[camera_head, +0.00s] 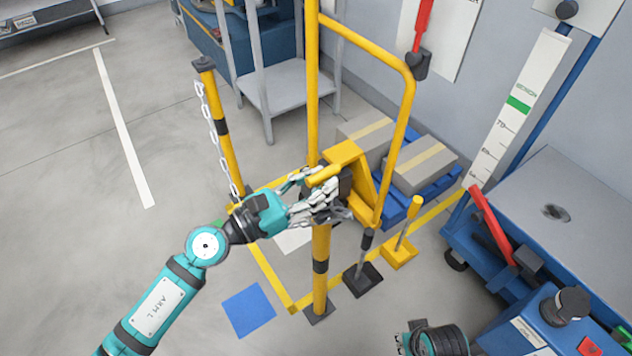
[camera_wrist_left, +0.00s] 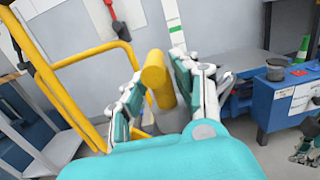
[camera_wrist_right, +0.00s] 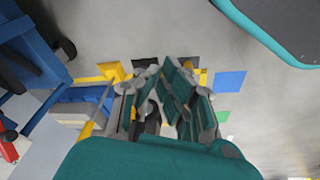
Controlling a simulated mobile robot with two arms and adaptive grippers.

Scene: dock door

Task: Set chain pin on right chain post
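My left gripper (camera_head: 325,195) is shut on the chain pin, whose thick yellow grip (camera_head: 323,176) shows between the fingers. In the left wrist view the yellow grip (camera_wrist_left: 156,76) stands between both fingers, with a grey part below it. The right chain post (camera_head: 320,275), yellow with a black band, stands directly below this gripper; its top is hidden by the hand. The chain (camera_head: 213,120) hangs from the left chain post (camera_head: 228,140) down toward my left wrist. My right gripper (camera_wrist_right: 160,68) is over the floor, its fingers close together; whether they meet is unclear.
A yellow guard rail (camera_head: 408,110) stands just behind the pin. Boxes (camera_head: 422,165) lie on a blue pallet behind it. A blue bench (camera_head: 550,200) fills the right side. Open floor (camera_head: 80,200) lies to the left.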

